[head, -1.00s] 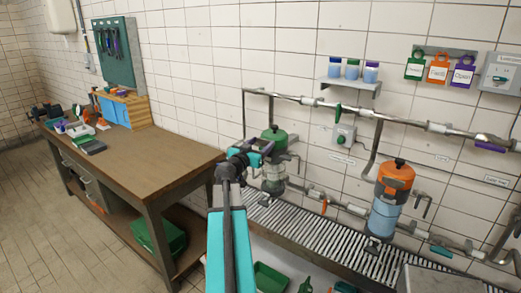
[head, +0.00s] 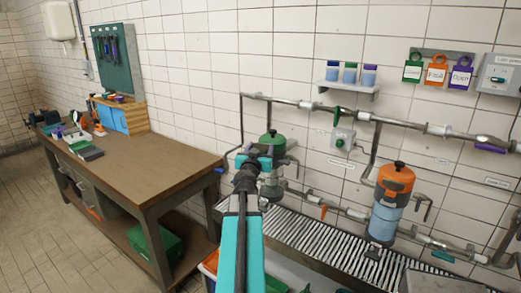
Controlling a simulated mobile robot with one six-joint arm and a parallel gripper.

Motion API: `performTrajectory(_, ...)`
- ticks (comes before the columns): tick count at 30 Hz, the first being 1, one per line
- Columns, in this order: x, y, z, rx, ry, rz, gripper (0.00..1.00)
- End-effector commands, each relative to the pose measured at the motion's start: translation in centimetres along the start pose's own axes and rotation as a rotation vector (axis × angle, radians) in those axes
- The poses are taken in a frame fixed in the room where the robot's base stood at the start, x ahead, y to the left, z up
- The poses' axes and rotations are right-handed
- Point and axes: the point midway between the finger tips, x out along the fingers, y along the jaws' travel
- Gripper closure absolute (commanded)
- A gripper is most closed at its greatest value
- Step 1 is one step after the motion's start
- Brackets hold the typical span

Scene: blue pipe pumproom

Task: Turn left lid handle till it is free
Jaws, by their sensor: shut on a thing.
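The left filter housing has a green lid (head: 272,143) with a small dark knob on top, and stands upright on the rack by the wall. My gripper (head: 262,157) is at the near left side of this lid. It is shut on the left lid handle, which my wrist and gripper mostly hide. The housing's body below is partly covered by my arm. How far the handle is turned cannot be made out.
A second housing with an orange lid (head: 396,178) stands to the right. Pipes with valves (head: 335,110) run along the wall above the slatted rack (head: 315,245). A wooden workbench (head: 140,155) is on the left. A wall shelf (head: 347,88) holds several jars.

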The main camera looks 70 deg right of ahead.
Motion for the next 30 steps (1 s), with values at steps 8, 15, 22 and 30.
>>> performTrajectory(8, 0.0, 0.0, 0.1, 0.0, -0.001, 0.001, 0.25)
performTrajectory(15, 0.0, 0.0, 0.0, 0.0, 0.0, 0.001, 0.25)
performTrajectory(22, -0.7, -0.1, 0.0, -0.001, 0.001, 0.0, 0.25)
performTrajectory(30, -2.9, -0.3, 0.1, -0.001, 0.001, -0.001, 0.25)
